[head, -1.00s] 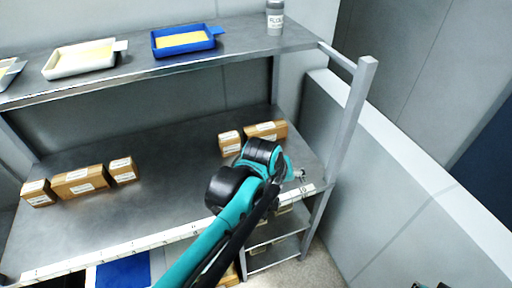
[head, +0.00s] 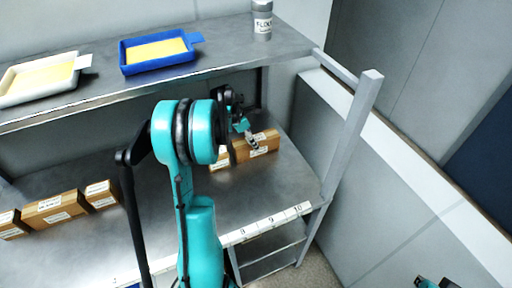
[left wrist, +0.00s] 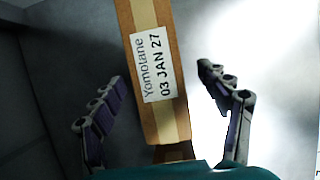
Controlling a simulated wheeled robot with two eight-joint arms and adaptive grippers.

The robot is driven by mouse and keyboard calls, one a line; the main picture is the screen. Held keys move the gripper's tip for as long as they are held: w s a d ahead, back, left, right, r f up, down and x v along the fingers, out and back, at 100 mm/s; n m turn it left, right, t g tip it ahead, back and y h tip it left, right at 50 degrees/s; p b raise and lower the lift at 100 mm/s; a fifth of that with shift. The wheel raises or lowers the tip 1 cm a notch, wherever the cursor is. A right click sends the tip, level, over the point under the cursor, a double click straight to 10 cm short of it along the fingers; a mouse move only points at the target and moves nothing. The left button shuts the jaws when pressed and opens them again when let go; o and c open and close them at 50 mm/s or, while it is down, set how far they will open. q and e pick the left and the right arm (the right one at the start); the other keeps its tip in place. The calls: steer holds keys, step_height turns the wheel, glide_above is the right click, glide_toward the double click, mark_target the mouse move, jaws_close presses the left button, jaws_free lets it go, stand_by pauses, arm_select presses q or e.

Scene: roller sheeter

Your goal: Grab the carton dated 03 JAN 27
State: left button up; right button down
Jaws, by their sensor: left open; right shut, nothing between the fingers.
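The carton dated 03 JAN 27 (left wrist: 179,110) fills the middle of the left wrist view, its printed label facing the camera. My left gripper (left wrist: 161,72) is open, with one finger on each side of the carton and visible gaps between. In the head view my left gripper (head: 248,136) is over the right-hand cartons (head: 264,146) on the lower shelf, partly hidden by my own arm. Labels there are too small to read. My right gripper (head: 432,283) is shut and empty at the bottom right edge, mostly cut off.
Several cartons (head: 55,207) stand at left on the lower shelf (head: 150,233). The upper shelf (head: 222,62) holds a blue tray (head: 128,60), a pale tray (head: 20,92) and a grey canister (head: 262,25). A rack post (head: 350,135) stands at right.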

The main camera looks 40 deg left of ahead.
arm_select(q)
steer(key=b+x, duration=0.2)
steer(key=x, duration=0.3)
steer(key=shift+w+a+f, duration=0.1)
steer(key=shift+w, duration=0.05)
steer(key=c, duration=1.5)
